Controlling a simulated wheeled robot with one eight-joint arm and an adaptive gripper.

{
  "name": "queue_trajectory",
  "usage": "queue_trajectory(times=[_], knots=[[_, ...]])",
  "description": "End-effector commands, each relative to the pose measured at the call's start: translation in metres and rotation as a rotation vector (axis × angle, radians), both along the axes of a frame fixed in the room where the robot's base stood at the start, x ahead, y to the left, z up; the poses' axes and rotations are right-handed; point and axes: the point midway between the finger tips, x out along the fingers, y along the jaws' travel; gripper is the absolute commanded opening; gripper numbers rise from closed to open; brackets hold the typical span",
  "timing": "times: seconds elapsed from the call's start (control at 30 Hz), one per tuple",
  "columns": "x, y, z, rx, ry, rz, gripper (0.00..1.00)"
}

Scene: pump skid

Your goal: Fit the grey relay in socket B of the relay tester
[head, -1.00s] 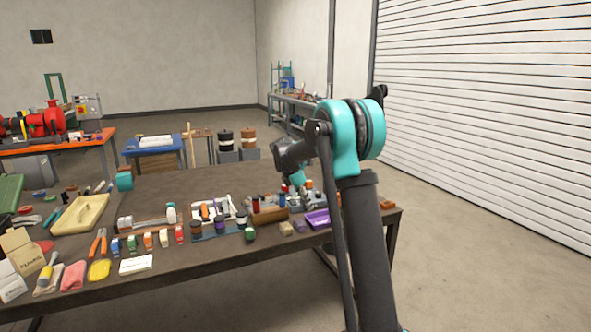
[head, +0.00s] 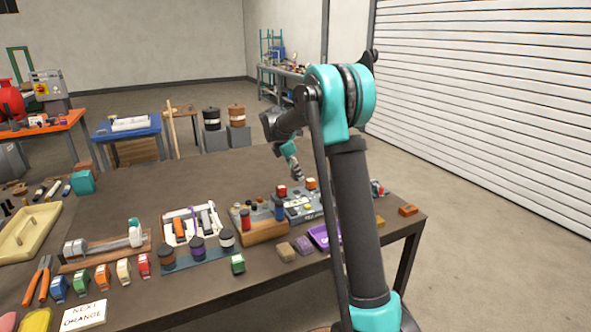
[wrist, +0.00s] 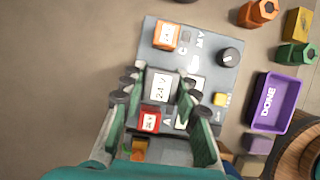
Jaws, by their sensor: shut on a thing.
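In the wrist view my gripper (wrist: 158,92) is shut on the grey relay (wrist: 160,86), whose pale top label reads 24 V. It is over the middle of the relay tester (wrist: 203,75), between an orange relay (wrist: 166,36) by the letter C and a red relay (wrist: 149,121) by the letter A. Socket B is hidden under the held relay and fingers. I cannot tell whether the relay touches the tester. In the head view my gripper (head: 296,172) points down at the tester (head: 302,212); the held relay is not clear there.
The tester has a black knob (wrist: 230,57) and a yellow button (wrist: 221,99). A purple DONE tray (wrist: 258,126) lies to its right. The table behind the tester is mostly clear.

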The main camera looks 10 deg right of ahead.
Motion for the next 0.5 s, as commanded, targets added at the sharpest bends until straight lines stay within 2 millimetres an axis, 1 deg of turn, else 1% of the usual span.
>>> queue_trajectory(times=[0.5], knots=[[0.0, 0.0, -0.039, 0.0, 0.0, 0.0, 0.07]])
